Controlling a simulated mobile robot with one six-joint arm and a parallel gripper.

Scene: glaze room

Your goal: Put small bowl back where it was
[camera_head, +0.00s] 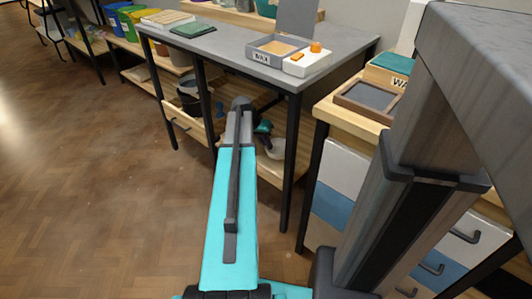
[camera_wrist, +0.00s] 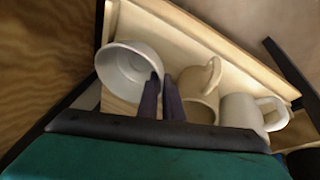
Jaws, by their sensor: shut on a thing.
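The small bowl (camera_wrist: 122,68) is white and round, and shows in the wrist view at the left end of a pale wooden tray or drawer (camera_wrist: 222,42). My gripper (camera_wrist: 164,76) is shut on the bowl's right rim, with one finger over the inside and the other outside. A white rounded thing (camera_head: 278,151), probably this bowl, shows partly in the head view beside the end of my arm, under the grey table. Whether the bowl touches the tray floor cannot be told.
A cream mug (camera_wrist: 208,82) stands just right of my fingers, and a second mug (camera_wrist: 240,111) is beyond it. The grey table (camera_head: 222,46) overhangs the area, with black legs close by. The floor (camera_head: 90,190) at left is clear.

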